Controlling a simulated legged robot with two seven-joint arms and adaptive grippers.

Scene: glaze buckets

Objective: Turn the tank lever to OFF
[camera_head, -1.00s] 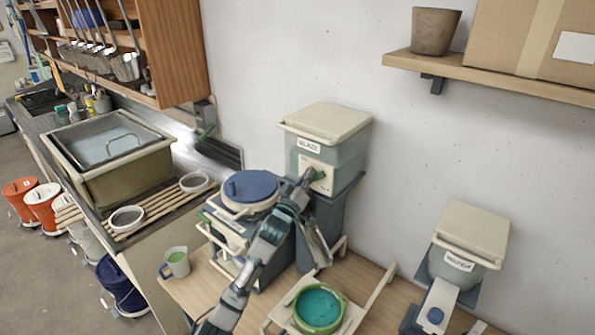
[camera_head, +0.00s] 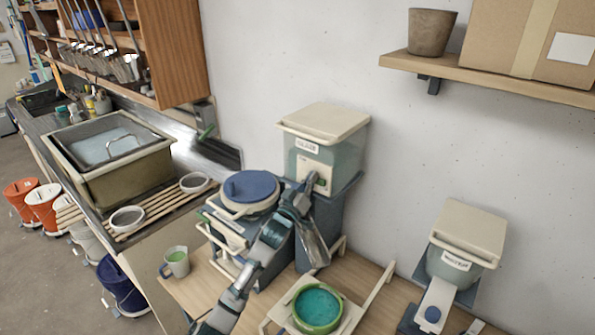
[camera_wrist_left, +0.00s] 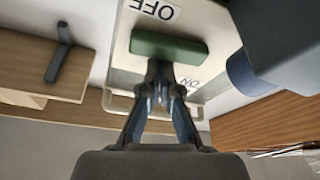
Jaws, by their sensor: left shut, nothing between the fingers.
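The glaze tank (camera_head: 340,160) with a cream lid stands against the wall. Its green lever (camera_wrist_left: 170,47) shows as a roughly crosswise bar in the left wrist view. That view is upside down, with the OFF label (camera_wrist_left: 153,10) above the lever and the ON label (camera_wrist_left: 189,86) below right. My left gripper (camera_head: 307,186) is at the tank's front plate, partly hiding the lever in the head view. In the wrist view its fingers (camera_wrist_left: 160,80) are shut and empty, with tips at the lever's edge; I cannot tell whether they touch. My right gripper is not in view.
A blue-lidded bucket (camera_head: 250,188) stands close left of my arm. A green bowl of teal glaze (camera_head: 317,308) sits below on the table. A second tank (camera_head: 468,235) stands at right. A green-filled mug (camera_head: 176,262) is at left.

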